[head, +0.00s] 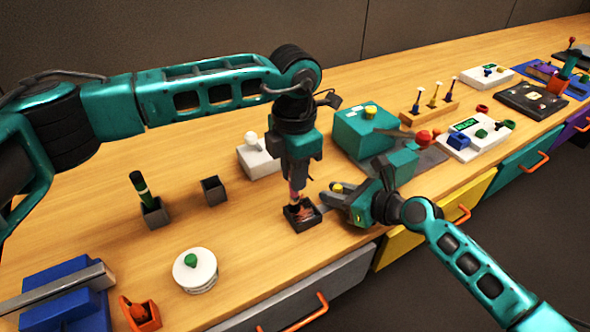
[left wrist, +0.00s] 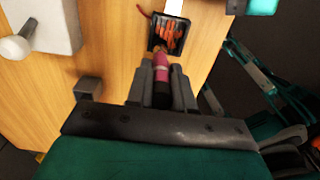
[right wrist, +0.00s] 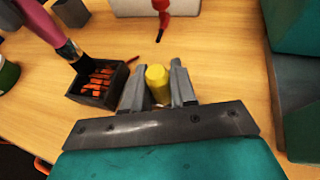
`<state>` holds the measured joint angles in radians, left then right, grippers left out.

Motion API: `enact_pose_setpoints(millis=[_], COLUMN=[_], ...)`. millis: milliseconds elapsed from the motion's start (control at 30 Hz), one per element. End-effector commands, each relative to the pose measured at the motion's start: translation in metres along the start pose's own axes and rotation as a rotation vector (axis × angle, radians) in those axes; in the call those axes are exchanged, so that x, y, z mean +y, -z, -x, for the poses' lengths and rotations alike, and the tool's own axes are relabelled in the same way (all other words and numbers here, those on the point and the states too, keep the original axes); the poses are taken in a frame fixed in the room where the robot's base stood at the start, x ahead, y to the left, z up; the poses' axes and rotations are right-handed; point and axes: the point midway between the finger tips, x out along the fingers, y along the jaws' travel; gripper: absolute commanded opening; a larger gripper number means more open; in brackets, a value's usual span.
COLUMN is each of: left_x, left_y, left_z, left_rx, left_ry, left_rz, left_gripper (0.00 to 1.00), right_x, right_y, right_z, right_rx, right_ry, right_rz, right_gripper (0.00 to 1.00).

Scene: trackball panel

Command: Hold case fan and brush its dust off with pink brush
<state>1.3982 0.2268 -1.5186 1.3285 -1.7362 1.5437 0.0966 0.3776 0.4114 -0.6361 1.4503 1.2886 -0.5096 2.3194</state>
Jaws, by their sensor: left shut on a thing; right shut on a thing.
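The case fan (head: 302,224) is a small dark square frame with orange-red inside, on the table near its front edge. It also shows in the left wrist view (left wrist: 152,38) and right wrist view (right wrist: 98,101). My left gripper (head: 295,182) points down, shut on the pink brush (left wrist: 160,66). The brush's dark bristle end (right wrist: 82,64) is at the fan's rim; I cannot tell whether it touches. My right gripper (right wrist: 159,82) is beside the fan, shut on a yellow knob (right wrist: 157,80). Whether that knob joins the fan is unclear.
A white block with a round knob (head: 259,158) and a dark open cup (head: 213,190) stand left of my left gripper. A teal box (head: 362,130) stands behind my right gripper. A white round tub (head: 195,272) sits front left. Bare table lies between the tub and fan.

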Motion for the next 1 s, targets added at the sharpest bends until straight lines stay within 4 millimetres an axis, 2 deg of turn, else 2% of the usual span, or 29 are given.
enact_pose_setpoints(millis=[267,567,1000], left_x=[-0.011,-0.012,-0.011], left_y=[-0.002,-0.002,-0.002], left_z=[-0.002,-0.001,0.041], left_rx=[-0.001,0.0,-0.003], left_ry=[0.0,0.001,-0.002], left_rz=[-0.002,-0.002,-0.001], left_gripper=[0.0,0.0,0.0], right_x=[0.0,0.0,0.0], right_y=[0.0,0.0,0.0], right_z=[0.0,0.0,0.0], right_rx=[0.0,0.0,0.0], right_ry=[0.0,0.0,0.0], right_rz=[0.0,0.0,0.0], right_gripper=[0.0,0.0,0.0])
